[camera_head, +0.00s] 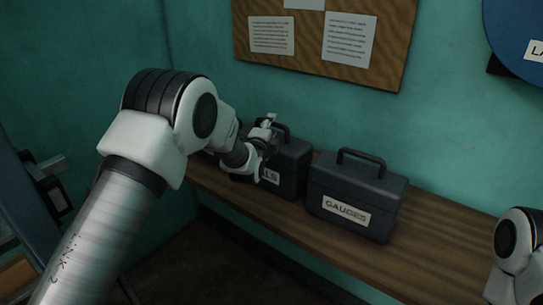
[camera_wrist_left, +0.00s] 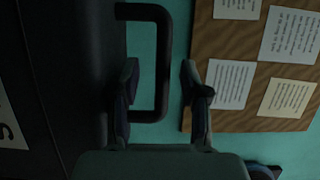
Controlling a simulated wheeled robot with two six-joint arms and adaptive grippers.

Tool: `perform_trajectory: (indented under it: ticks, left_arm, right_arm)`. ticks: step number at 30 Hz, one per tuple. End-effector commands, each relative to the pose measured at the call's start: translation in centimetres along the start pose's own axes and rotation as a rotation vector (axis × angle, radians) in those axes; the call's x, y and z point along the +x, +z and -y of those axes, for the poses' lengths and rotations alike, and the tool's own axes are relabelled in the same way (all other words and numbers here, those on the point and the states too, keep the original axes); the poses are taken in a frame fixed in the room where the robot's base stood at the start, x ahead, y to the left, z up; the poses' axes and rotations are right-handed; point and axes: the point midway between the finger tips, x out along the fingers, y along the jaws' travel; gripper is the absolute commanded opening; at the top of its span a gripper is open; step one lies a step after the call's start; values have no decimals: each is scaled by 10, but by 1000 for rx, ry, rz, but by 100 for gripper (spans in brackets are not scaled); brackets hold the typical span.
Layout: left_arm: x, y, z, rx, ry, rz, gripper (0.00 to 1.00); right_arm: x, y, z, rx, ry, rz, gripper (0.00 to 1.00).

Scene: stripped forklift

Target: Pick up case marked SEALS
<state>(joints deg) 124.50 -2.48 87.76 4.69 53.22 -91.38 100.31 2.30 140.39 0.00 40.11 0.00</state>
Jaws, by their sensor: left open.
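A dark case (camera_head: 292,170) stands on the wooden bench. Its white label is partly covered by my left gripper (camera_head: 262,145), and only the end "LS" reads. The black handle (camera_head: 284,127) of this case stands up behind the gripper. In the left wrist view, the open fingers of my left gripper (camera_wrist_left: 160,80) appear on either side of the bar of a black handle (camera_wrist_left: 162,60). I cannot tell whether they touch it. A dark case body (camera_wrist_left: 60,80) fills the left side there. My right gripper is not in view.
A second dark case (camera_head: 355,190), marked GAUGES, stands close to the right on the bench (camera_head: 430,250). A pinboard (camera_head: 310,45) with papers hangs on the teal wall behind. A blue round object (camera_head: 520,30) is at the upper right.

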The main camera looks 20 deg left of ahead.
Motion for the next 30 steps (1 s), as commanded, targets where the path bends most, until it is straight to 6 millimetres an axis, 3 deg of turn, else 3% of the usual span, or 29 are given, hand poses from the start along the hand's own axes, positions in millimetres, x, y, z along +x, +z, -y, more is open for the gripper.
perform_trajectory:
  ticks: [3, 9, 10, 13, 14, 26, 30]
  left_arm:
    - [14, 0, 2, 0, -1, 0, 45]
    - [15, 0, 0, 1, -1, 0, 45]
    - [15, 0, 0, 0, -1, 0, 38]
    - [15, 0, 0, 0, -1, 0, 3]
    - [15, 0, 0, 0, -1, 0, 0]
    - [15, 0, 5, -1, -7, 0, 0]
    - [15, 0, 23, 0, -11, 0, 0]
  right_arm:
    - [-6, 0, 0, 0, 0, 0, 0]
    - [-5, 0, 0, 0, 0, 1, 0]
    - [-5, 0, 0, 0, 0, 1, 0]
    - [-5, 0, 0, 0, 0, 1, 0]
    - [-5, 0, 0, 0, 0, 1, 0]
    - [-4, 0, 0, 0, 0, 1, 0]
    - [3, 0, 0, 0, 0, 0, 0]
